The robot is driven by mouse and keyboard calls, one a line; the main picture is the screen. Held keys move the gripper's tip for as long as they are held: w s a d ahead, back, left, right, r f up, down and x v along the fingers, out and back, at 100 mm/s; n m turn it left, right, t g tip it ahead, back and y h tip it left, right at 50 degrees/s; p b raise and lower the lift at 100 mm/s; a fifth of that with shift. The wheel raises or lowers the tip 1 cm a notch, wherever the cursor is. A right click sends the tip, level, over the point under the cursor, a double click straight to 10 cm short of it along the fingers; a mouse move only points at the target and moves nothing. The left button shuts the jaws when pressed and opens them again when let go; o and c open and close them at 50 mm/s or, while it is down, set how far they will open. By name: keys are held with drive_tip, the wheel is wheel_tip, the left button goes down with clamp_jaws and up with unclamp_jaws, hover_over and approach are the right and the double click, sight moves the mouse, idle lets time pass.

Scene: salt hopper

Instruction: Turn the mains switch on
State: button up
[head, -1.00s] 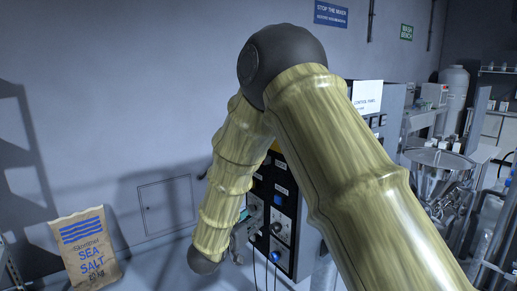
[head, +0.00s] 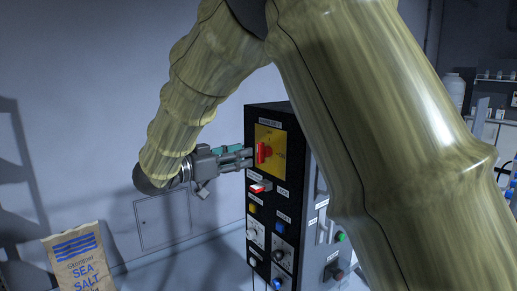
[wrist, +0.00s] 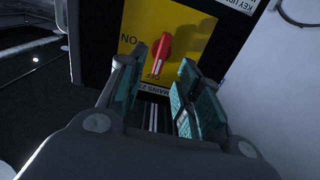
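The mains switch (head: 263,153) is a red knob on a yellow plate (head: 275,141) at the top of a black panel. In the wrist view the knob (wrist: 161,53) stands on the yellow plate, its white line pointing at the OFF mark; ON is marked to the left. My gripper (head: 245,158) reaches from the left, its fingertips close in front of the knob. In the wrist view my gripper (wrist: 158,80) is open, its teal-padded fingers apart with nothing between them. The knob lies just beyond the tips, roughly centred; I cannot tell any contact.
Below the yellow plate is a red key-like switch (head: 260,187), with a yellow button (head: 252,208), a blue button (head: 281,227) and a dark knob (head: 278,257) lower down. A green button (head: 340,237) is on the cabinet's side. A salt sack (head: 83,262) stands at lower left.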

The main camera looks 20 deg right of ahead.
sight(257, 152)
drive_tip(key=p+x, duration=0.2)
drive_tip(key=x, duration=0.5)
drive_tip(key=shift+d, duration=0.1)
drive_tip(key=shift+c, duration=0.2)
drive_tip(key=shift+f, duration=0.1)
drive_tip(key=c, duration=0.6)
